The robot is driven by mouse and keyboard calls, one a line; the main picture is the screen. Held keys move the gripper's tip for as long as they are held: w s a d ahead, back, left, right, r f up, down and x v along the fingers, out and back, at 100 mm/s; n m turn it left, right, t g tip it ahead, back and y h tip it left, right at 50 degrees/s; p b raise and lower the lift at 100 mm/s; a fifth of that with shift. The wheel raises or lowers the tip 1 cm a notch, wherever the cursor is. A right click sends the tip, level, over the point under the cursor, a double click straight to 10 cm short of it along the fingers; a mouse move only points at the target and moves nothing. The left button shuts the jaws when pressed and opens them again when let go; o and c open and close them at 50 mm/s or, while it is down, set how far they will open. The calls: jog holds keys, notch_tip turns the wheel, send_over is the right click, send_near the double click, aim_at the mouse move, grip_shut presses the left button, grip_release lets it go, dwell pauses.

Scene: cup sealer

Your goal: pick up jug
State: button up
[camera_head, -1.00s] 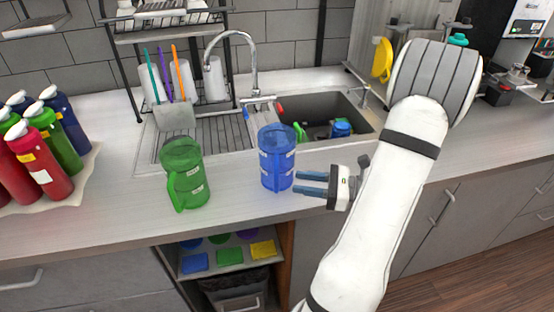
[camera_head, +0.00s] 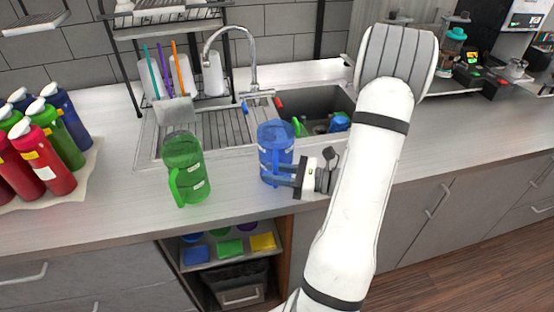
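A blue transparent jug (camera_head: 275,140) stands upright on the counter in front of the sink. A green transparent jug (camera_head: 184,160) stands upright to its left, with its handle toward the viewer. My gripper (camera_head: 278,174) reaches in from the right at the lower right side of the blue jug. Its two dark fingers are apart, one above the other in the picture, and their tips overlap the jug's side. The blue jug's handle is hard to make out behind the fingers, so I cannot tell whether it lies between them.
Several red, green and blue bottles (camera_head: 45,160) stand on a mat at the left. Behind the jugs are the sink (camera_head: 310,100), its faucet (camera_head: 252,62) and a dish rack (camera_head: 165,35). The counter (camera_head: 110,215) is clear in front of the green jug.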

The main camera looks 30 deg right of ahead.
grip_shut()
jog(key=shift+r, duration=0.15)
dwell(0.4)
